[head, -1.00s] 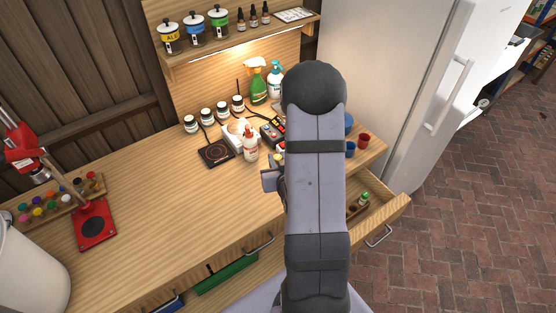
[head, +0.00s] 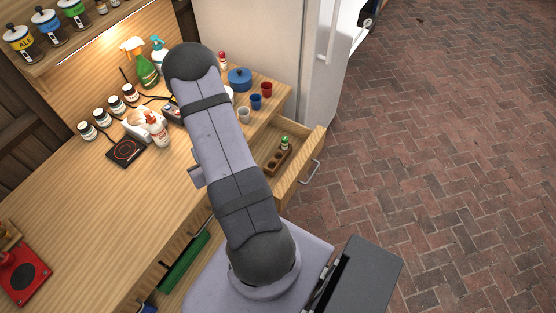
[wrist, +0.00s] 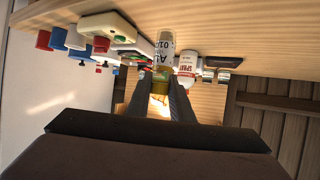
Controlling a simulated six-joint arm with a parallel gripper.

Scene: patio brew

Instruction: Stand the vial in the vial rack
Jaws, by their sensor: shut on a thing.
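My gripper (wrist: 159,84) shows in the wrist view, shut on a vial (wrist: 162,55) with a yellowish body and a white printed label. In the head view my own arm hides the gripper and the held vial. A small wooden vial rack (head: 271,167) with a row of holes sits inside the open drawer (head: 302,166), right of my arm. A green-capped vial (head: 285,143) stands at the rack's far end. Several nearer holes look empty.
Red cup (head: 267,89), blue cup (head: 256,101) and blue pot (head: 239,79) stand on the counter behind the drawer. A white bottle (head: 157,130), black hot plate (head: 126,151) and green spray bottle (head: 145,70) stand left of my arm. Brick floor lies right.

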